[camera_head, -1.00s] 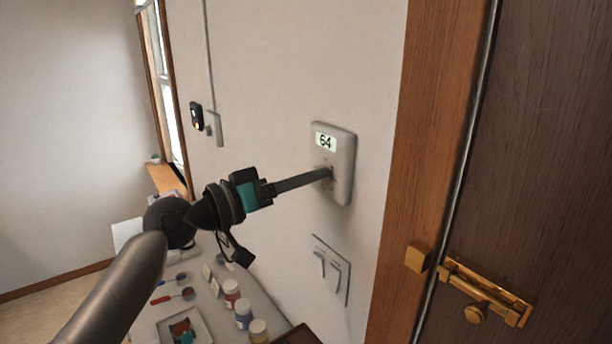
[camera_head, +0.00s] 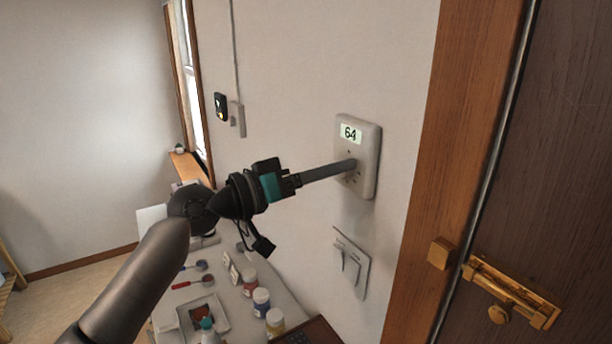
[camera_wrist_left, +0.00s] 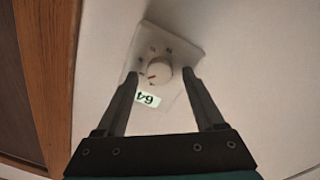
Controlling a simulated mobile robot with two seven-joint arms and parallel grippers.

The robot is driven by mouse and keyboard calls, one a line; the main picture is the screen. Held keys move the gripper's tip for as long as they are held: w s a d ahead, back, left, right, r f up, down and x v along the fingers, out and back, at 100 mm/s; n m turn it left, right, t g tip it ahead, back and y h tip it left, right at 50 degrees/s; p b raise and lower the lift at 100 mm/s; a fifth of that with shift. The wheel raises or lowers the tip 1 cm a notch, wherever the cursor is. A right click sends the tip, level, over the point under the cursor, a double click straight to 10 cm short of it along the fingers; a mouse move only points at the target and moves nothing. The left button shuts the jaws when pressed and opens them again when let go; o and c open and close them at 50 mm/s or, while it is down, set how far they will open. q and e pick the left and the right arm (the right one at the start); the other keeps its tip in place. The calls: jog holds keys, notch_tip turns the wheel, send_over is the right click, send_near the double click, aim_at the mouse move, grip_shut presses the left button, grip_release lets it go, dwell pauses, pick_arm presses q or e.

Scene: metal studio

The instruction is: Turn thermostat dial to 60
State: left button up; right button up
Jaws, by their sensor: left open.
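The thermostat (camera_head: 371,150) is a pale plate on the wall, and its display (camera_head: 350,133) reads 64. In the left wrist view the thermostat (camera_wrist_left: 180,48) shows with its round dial (camera_wrist_left: 159,72), which has a red mark. The display there (camera_wrist_left: 148,98) appears upside down. My left gripper (camera_head: 350,166) reaches the lower part of the thermostat and hides the dial in the head view. In the wrist view the left gripper (camera_wrist_left: 160,78) is open, with one finger on each side of the dial and gaps visible. My right gripper is not in view.
A double light switch (camera_head: 350,264) sits below the thermostat. A wooden door frame (camera_head: 465,130) and a brass bolt (camera_head: 510,292) are to the right. Below, a table holds several jars (camera_head: 261,301) and a tray (camera_head: 222,318). The wall left of the thermostat is mostly clear.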

pick_arm(q)
jog(key=b+v, duration=0.6)
jog(key=v, duration=0.9)
